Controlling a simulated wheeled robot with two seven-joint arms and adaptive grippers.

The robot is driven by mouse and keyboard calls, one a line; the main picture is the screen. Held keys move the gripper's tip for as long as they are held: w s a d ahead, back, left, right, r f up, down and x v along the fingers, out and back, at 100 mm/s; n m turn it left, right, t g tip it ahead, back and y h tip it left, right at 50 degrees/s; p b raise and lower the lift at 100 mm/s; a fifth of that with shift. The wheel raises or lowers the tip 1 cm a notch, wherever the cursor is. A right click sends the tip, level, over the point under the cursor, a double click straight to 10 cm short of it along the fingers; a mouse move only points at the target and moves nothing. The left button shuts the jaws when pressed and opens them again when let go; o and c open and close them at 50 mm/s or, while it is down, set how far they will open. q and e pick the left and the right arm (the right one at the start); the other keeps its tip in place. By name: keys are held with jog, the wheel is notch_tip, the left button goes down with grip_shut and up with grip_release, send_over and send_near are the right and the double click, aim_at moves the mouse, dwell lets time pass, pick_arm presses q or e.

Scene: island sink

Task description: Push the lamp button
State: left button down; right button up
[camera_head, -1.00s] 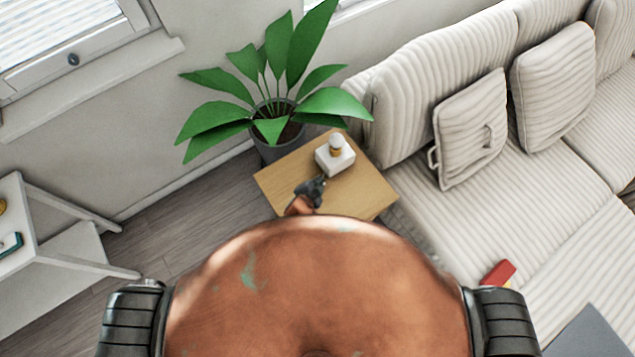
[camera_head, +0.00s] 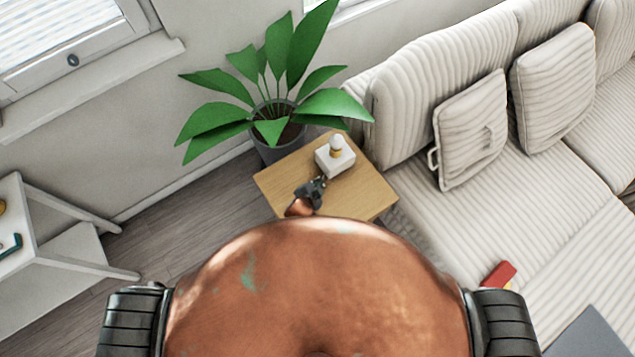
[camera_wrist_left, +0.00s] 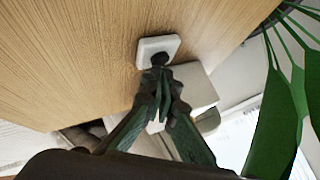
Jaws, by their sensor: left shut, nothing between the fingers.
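The lamp (camera_head: 335,160) has a white box base and a pale round bulb. It stands on a small wooden side table (camera_head: 372,192). In the left wrist view, a small white square plate (camera_wrist_left: 146,46) with a dark round middle, likely the lamp button, lies on the wood beside the white lamp base (camera_wrist_left: 197,86). My left gripper (camera_head: 320,180) is shut and empty, low over the table in front of the lamp. In the left wrist view its fingertips (camera_wrist_left: 160,72) are right at the dark middle of the plate; I cannot tell whether they touch it. My right gripper is not in view.
A potted plant (camera_head: 272,150) stands behind the table, with leaves (camera_wrist_left: 270,120) reaching near the lamp. A cream sofa (camera_head: 420,110) is on the right, with a red object (camera_head: 499,274) on its seat. A white shelf (camera_head: 60,250) is at left.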

pick_arm(q)
jog(key=shift+f, duration=0.15)
dwell(0.3)
jog(key=shift+f, duration=0.3)
jog(key=shift+r+p, duration=0.4)
jog(key=shift+r, duration=0.05)
dwell(0.4)
notch_tip(320, 180, up, 6)
jog(key=p, duration=0.6)
